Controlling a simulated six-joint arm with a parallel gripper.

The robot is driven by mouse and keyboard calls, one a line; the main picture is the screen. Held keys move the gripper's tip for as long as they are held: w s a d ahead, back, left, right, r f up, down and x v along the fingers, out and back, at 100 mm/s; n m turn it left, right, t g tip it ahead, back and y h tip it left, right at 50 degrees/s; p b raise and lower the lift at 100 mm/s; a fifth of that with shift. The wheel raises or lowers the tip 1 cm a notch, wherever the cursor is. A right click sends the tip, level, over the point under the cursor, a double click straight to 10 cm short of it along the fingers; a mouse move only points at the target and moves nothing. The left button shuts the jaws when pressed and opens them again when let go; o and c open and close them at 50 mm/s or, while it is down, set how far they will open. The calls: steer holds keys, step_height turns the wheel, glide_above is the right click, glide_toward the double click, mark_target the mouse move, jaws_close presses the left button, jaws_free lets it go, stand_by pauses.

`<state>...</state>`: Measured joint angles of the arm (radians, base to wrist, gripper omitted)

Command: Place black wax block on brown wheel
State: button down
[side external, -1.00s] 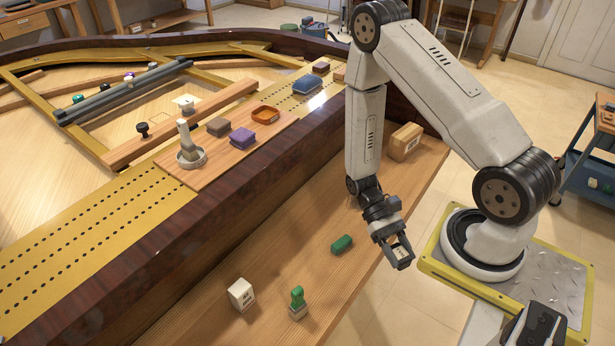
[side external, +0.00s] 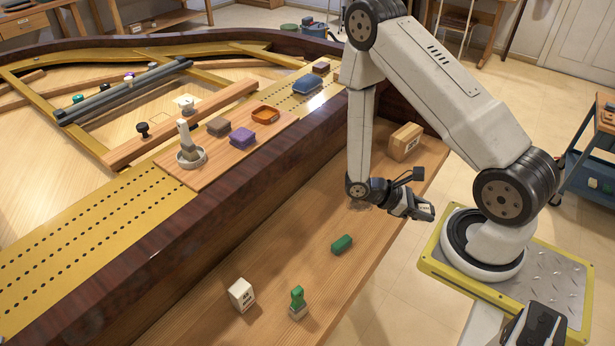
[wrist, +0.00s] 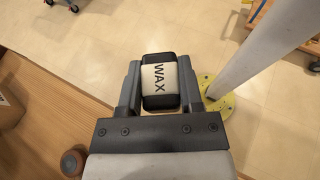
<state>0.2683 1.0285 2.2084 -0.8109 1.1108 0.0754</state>
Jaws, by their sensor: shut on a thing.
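My gripper (side external: 424,210) is shut on the black wax block (wrist: 152,103). The block has a pale band lettered WAX and sits between the two fingers in the wrist view. In the side view my gripper points sideways to the right, above the outer edge of the wooden ledge (side external: 330,285). A round brown thing (wrist: 73,162), perhaps the brown wheel, is on the wood at the lower left of the wrist view, apart from the block. I cannot pick it out in the side view, where my arm may hide it.
A cardboard box (side external: 405,141) stands on the ledge behind my gripper. The dark piano rim (side external: 200,245) rises beside the ledge.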

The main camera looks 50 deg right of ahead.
steer(key=w+d+n+t+h, duration=0.5)
steer(key=w+n+t+h, duration=0.1)
steer(key=w+n, duration=0.1)
steer(key=shift+w+d+n+t, duration=0.4)
steer(key=shift+w, duration=0.35)
steer(key=w+d+f, duration=0.2)
steer(key=w, duration=0.1)
steer(key=w+d+f, duration=0.2)
steer(key=w+f, duration=0.1)
steer(key=w, duration=0.1)
steer(key=w+d+f, duration=0.3)
steer(key=shift+w+f, duration=0.15)
steer(key=shift+w+d+f, duration=0.2)
steer(key=shift+w+f, duration=0.25)
steer(key=shift+f, duration=0.1)
steer(key=shift+w+d+f, duration=0.2)
steer(key=shift+f, duration=1.65)
